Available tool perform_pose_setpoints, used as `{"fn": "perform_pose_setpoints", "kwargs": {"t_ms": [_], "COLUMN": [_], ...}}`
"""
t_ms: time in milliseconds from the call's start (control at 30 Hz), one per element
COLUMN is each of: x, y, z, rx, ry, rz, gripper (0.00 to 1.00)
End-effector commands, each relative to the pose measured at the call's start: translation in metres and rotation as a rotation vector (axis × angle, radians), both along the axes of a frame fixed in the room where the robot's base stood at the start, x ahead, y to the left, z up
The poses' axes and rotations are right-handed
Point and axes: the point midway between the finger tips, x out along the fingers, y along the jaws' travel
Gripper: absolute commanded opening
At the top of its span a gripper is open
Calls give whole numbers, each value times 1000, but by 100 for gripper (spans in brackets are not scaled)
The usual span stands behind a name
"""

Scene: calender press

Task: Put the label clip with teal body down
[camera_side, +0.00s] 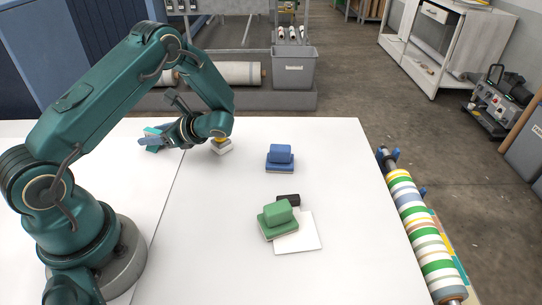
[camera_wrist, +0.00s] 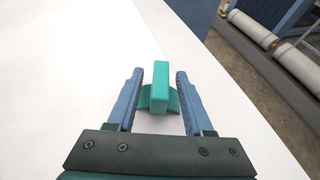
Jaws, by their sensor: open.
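The teal label clip (camera_wrist: 160,88) has an upright block on a wider base and appears to rest on the white table. It also shows in the side view (camera_side: 152,147), at the table's far left part, partly hidden by my gripper. My gripper (camera_wrist: 160,73) is open, with one blue finger on each side of the clip's block. A narrow gap shows between the block and each finger. In the side view my gripper (camera_side: 163,137) is low over the table at the clip.
A white clip with yellow (camera_side: 222,146) stands just right of my gripper. A striped roller (camera_side: 420,230) lies along the right edge.

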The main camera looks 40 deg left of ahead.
Motion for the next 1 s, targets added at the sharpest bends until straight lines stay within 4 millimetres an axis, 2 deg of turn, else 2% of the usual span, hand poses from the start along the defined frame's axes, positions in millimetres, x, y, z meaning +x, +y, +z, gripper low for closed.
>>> {"fn": "perform_pose_setpoints", "kwargs": {"t_ms": [100, 233, 500, 700, 867, 1000], "x": [0, 7, 28, 39, 42, 39], "y": [0, -14, -63, -91, -101, -107], "z": [3, 9, 31, 43, 48, 58], "rx": [0, 1, 1, 0, -4, -49], "ry": [-1, -3, -5, -2, -4, -73], "rz": [0, -4, -5, -2, 1, 29], "gripper": [51, 51, 51, 51, 51, 51]}}
